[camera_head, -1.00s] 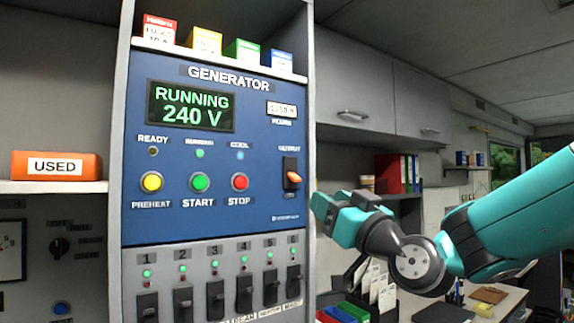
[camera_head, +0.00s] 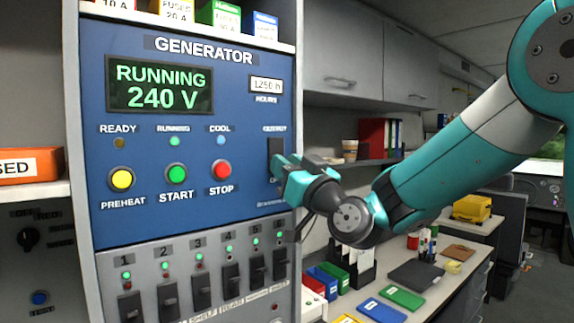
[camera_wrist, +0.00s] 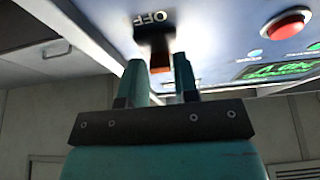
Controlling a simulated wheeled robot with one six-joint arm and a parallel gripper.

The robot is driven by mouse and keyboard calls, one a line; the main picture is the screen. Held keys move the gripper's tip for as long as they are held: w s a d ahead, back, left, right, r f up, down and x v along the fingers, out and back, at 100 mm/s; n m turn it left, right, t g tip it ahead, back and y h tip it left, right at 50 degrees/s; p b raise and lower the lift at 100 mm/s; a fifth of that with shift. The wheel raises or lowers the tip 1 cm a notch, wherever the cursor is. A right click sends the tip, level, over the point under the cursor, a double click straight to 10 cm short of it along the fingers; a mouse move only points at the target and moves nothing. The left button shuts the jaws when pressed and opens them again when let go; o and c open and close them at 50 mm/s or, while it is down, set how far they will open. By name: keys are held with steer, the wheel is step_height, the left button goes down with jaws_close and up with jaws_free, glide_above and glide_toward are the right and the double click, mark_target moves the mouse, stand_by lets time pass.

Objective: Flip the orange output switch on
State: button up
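The output switch (camera_head: 275,148) is a dark plate under the OUTPUT label at the right of the blue generator panel (camera_head: 190,215). Its orange lever is hidden in the head view behind my gripper (camera_head: 284,170). In the wrist view, which is turned upside down, the orange lever (camera_wrist: 160,65) shows near the OFF label. My gripper's two teal fingers (camera_wrist: 160,82) stand apart, with the lever showing in the gap between their tips. I cannot tell whether they touch it. The gripper looks empty.
The red STOP button (camera_head: 222,170) is left of my gripper, and a row of black breaker switches (camera_head: 231,277) is below. The display (camera_head: 158,87) reads RUNNING 240 V. A desk (camera_head: 425,300) with folders stands to the right.

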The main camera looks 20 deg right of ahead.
jaws_close()
steer(key=r+g+p, duration=0.1)
steer(key=r+p, duration=0.1)
steer(key=p, duration=0.3)
steer(key=shift+s+g+h, duration=0.15)
steer(key=shift+g+h, duration=0.15)
steer(key=p, duration=0.2)
steer(key=g+p, duration=0.1)
steer(key=shift+r+g+p, duration=0.3)
steer(key=shift+p, duration=0.1)
steer(key=shift+r+g+h+p, duration=0.2)
steer(key=shift+g+h+p, duration=0.4)
steer(key=shift+g+p, duration=0.45)
steer(key=shift+w+r+g+h, duration=0.1)
steer(key=shift+r+g+h, duration=0.15)
steer(key=shift+g, duration=0.65)
steer(key=shift+w+r+g+h, duration=0.1)
steer(key=shift+r+g+h, duration=0.2)
steer(key=shift+g, duration=0.55)
steer(key=shift+w+r+g+h, duration=0.1)
steer(key=shift+r+g+h, duration=0.15)
steer(key=shift+g, duration=0.65)
steer(key=shift+o, duration=2.1)
jaws_free()
steer(key=shift+f, duration=0.1)
